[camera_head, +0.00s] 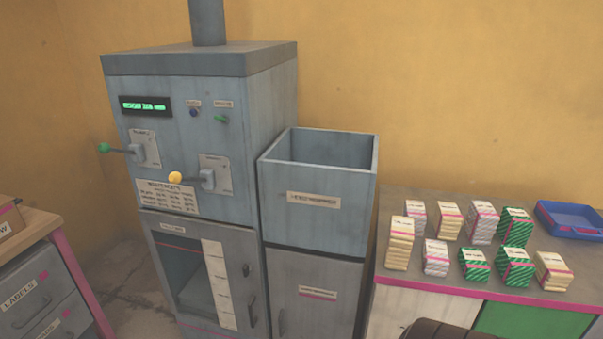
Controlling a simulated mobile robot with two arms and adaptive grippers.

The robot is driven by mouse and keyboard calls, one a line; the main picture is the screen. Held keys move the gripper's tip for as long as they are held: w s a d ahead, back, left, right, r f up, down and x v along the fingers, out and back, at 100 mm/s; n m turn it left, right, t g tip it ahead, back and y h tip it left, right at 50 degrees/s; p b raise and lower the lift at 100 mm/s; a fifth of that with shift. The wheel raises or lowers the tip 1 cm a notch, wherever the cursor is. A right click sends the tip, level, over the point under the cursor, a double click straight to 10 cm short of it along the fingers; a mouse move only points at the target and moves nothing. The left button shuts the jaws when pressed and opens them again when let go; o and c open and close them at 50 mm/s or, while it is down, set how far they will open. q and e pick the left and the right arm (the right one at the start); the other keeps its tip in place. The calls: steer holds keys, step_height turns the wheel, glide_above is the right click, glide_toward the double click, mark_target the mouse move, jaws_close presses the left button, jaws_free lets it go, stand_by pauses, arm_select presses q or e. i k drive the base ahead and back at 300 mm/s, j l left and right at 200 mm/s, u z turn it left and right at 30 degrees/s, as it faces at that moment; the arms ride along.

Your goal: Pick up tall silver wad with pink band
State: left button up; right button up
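Several banded wads stand in two rows on the counter (398,300) at the right. A tall pale silver wad (482,222) with pinkish striping stands in the back row, between a cream wad (449,220) and a green one (515,226). Two other pale silver wads are lower: one at the back left (416,216) and one in the front row (436,257). Band colours are hard to tell at this size; a pink band seems to show on the tall silver one. Neither of my grippers is in view.
A blue tray (541,218) sits at the counter's back right. Left of the counter stand a grey open-topped bin (318,225) and a press machine (200,120) with levers. A dark rounded object (440,331) shows at the bottom edge. A drawer unit (38,285) is at far left.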

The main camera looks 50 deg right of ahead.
mark_target(481, 221)
steer(key=z, duration=2.85)
